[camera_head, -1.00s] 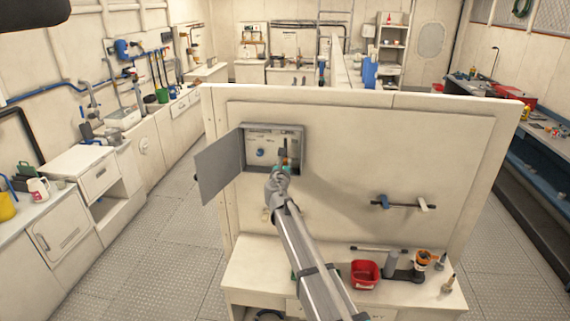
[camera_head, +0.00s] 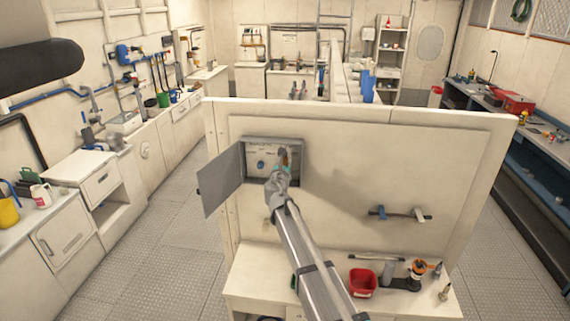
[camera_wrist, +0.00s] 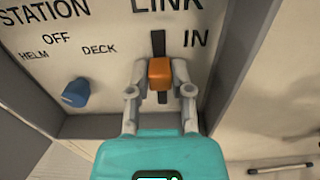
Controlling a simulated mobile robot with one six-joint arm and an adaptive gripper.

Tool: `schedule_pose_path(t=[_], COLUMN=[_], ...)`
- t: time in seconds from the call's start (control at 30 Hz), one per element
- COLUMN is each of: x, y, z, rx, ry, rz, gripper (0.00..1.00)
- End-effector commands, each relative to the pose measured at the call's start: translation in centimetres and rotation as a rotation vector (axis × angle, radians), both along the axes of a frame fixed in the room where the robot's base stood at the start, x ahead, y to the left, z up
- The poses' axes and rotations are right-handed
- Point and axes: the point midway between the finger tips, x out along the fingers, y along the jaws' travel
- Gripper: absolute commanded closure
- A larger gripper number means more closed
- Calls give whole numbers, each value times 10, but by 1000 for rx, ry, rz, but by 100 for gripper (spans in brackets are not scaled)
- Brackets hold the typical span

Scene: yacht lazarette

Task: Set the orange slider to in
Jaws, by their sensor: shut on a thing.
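The orange slider (camera_wrist: 159,72) sits in a dark vertical slot (camera_wrist: 158,42) on the panel in the wrist view, under the word LINK. The word IN is printed to the right of the slot. My gripper (camera_wrist: 160,90) is shut on the orange slider, one finger on each side. Slot shows both above and below the slider. In the head view my gripper (camera_head: 283,160) reaches into the open wall box (camera_head: 262,147), and my arm hides part of it.
A blue knob (camera_wrist: 76,93) is left of the slider, among the labels HELM, OFF and DECK. The box's grey door (camera_head: 221,180) hangs open to the left. A red container (camera_head: 362,282) stands on the bench below.

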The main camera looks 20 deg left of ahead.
Motion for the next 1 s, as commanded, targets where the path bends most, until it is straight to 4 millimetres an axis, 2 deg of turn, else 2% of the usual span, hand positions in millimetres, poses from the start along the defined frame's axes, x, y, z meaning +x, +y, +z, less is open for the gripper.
schedule_pose_path(t=[0.03,0.2,0.63,0.67,0.8,0.83,1.0], x=[0,0,1,1,1,0,0], y=[0,0,1,1,1,1,1], z=[10,21,23,23,23,23,23], rx=[0,-1,-3,-2,-2,-2,-1], ry=[0,0,-2,-3,-1,-1,-1], rz=[0,0,1,1,1,1,1], gripper=[100,100,100,68,42,37,37])
